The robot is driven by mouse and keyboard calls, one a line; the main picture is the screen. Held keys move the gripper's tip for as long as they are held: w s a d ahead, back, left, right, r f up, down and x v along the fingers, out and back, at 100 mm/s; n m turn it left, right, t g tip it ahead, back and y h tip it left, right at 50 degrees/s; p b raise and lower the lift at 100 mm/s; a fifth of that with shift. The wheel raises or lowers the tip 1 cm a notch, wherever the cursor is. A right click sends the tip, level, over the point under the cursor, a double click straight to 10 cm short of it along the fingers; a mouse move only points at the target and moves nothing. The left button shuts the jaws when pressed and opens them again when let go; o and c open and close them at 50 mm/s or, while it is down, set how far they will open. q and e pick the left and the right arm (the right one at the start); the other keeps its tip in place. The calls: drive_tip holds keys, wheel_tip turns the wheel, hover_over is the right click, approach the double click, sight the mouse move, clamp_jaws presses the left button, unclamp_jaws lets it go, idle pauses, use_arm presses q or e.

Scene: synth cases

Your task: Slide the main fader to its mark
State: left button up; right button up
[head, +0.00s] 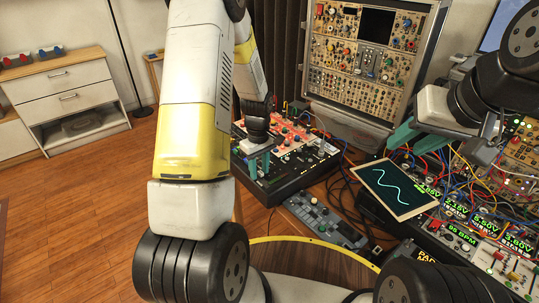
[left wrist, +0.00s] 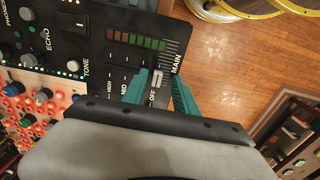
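The black mixer panel (head: 285,178) sits on the table in the head view, with my left gripper (head: 258,163) low over its left part. In the left wrist view, the panel fills the upper left, and a lane with tick lines is labelled MAIN (left wrist: 177,64). A small pale fader cap (left wrist: 157,77) shows between the teal fingertips of my left gripper (left wrist: 159,84). The fingers stand apart, with the cap between them; contact is not clear. The lower part of the lane is hidden by my gripper.
A coloured level meter (left wrist: 136,40) and several knobs lie beside the fader lane. A tilted screen with a wave (head: 395,187), a small grey keypad device (head: 325,220) and many loose cables crowd the right. A tall module rack (head: 366,60) stands behind.

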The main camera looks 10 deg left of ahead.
sight(259, 173)
use_arm(q)
wheel_tip(259, 173, up, 8)
drive_tip(key=shift+f, duration=0.15)
idle(0.4)
drive_tip(key=s+d+r+m+t, duration=0.1)
drive_tip(key=s+r+m+t, duration=0.1)
drive_tip(key=s+r, duration=0.5)
drive_tip(key=s+d+r+m+t+h, duration=0.1)
drive_tip(key=s+d+r+m+t, duration=0.1)
drive_tip(key=s+r+m, duration=0.3)
drive_tip(key=s+d+r+m+t+h, duration=0.1)
drive_tip(key=s+r+m, duration=0.3)
drive_tip(key=s+r, duration=0.4)
wheel_tip(259, 173, up, 3)
drive_tip(key=shift+s+d+r+t, duration=0.2)
drive_tip(key=shift+s+d+t, duration=0.1)
drive_tip(key=shift+d+t, duration=0.35)
